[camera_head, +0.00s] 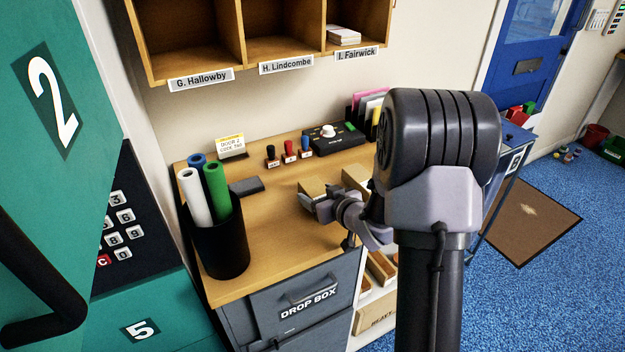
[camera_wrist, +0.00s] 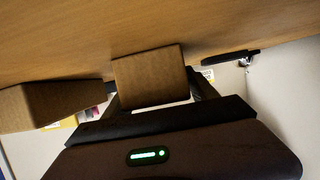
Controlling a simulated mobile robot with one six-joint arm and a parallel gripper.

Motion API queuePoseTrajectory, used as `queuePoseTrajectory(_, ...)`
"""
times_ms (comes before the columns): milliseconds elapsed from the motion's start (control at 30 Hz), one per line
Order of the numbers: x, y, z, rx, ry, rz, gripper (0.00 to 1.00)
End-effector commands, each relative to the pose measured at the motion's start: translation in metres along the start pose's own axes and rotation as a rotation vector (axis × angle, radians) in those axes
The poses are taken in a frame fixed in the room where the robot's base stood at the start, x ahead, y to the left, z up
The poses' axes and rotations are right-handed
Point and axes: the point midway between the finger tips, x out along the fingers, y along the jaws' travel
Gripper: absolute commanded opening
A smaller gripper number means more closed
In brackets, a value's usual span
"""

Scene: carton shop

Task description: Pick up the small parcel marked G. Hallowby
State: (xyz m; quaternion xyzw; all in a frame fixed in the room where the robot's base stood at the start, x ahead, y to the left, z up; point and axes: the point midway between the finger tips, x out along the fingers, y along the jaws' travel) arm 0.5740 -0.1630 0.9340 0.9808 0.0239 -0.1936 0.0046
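My gripper (camera_head: 332,208) is low over the wooden desk, at its right part. A small brown parcel (camera_head: 312,189) shows just beyond it. In the wrist view a brown parcel (camera_wrist: 150,75) is centred in front of the gripper, with dark finger parts at both its sides. I cannot tell whether the fingers touch it. A second brown parcel (camera_head: 357,177) lies to the right, partly hidden by my arm; a brown box also shows at the left of the wrist view (camera_wrist: 55,102). No name is readable on either parcel. The G. Hallowby label (camera_head: 201,79) is under the left pigeonhole.
Stamps (camera_head: 288,152), a black device (camera_head: 335,139) and a yellow sign (camera_head: 231,146) stand along the back of the desk (camera_head: 265,228). A black bin (camera_head: 219,243) of rolls stands at the left. Drop box drawers (camera_head: 308,303) are below.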

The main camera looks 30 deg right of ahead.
Motion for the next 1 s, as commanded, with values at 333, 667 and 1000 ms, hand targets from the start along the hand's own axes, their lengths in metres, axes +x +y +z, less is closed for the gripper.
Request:
queuePoseTrajectory(333, 0.0, 0.0, 0.0, 0.0, 0.001, 0.0, 0.04)
queuePoseTrajectory(667, -0.004, 0.0, -0.01, -0.001, 0.002, 0.0, 0.04)
queuePoseTrajectory(1000, -0.044, 0.009, -0.026, 0.002, -0.001, 0.002, 0.04)
